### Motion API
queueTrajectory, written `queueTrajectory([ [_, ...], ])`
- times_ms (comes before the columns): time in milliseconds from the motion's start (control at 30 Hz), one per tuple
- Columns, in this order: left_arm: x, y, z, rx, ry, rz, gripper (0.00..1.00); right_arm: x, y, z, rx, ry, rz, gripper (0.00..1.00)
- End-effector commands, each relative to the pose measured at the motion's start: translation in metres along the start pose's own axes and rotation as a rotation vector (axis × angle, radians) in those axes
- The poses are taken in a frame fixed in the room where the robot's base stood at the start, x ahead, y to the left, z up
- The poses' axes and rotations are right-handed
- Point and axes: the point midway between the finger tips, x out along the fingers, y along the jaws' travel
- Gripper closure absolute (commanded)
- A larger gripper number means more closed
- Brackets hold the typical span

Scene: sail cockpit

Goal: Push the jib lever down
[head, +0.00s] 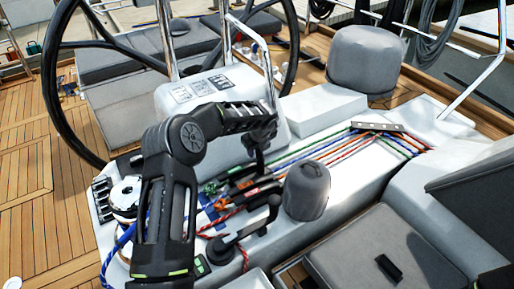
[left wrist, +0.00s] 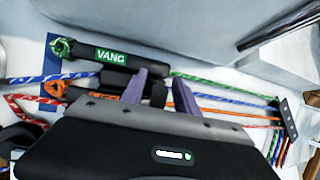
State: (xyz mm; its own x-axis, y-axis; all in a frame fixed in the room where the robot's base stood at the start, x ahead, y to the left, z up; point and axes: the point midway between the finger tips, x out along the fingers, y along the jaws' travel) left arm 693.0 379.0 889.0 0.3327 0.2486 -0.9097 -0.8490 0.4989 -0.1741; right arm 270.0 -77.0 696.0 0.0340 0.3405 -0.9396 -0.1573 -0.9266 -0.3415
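A bank of black rope-clutch levers (head: 243,187) sits on the white cockpit console. In the left wrist view, one lever has a green VANG label (left wrist: 111,55). A lever below it has an orange label (left wrist: 103,95), partly covered by my gripper. No jib label is readable, so I cannot tell which lever is the jib one. My left gripper (head: 261,160) points down over the far end of the levers. In the left wrist view its two purple fingers (left wrist: 147,82) stand apart, with black lever parts behind them; contact is unclear. My right gripper is not in view.
Coloured ropes (head: 335,152) run right from the clutches to a metal organizer (head: 377,128). A grey-covered winch (head: 306,190) and a black handle (head: 245,230) stand close by. A steering wheel (head: 60,80) and a large grey cover (head: 366,60) lie beyond.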

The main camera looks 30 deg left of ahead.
Motion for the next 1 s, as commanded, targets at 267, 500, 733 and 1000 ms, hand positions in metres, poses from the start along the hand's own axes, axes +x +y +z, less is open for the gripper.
queueTrajectory([
  [267,0.0002,0.0000,0.0000,0.000,0.000,0.000,0.69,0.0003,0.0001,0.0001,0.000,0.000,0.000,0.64],
  [500,0.0000,0.0000,-0.0001,0.000,0.000,0.000,0.88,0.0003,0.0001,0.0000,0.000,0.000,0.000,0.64],
  [733,0.0000,-0.0001,-0.0001,0.000,0.000,0.000,1.00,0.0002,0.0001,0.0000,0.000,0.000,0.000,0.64],
  [1000,-0.0001,-0.0001,-0.0001,0.000,0.000,0.000,1.00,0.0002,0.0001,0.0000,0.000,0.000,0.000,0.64],
])
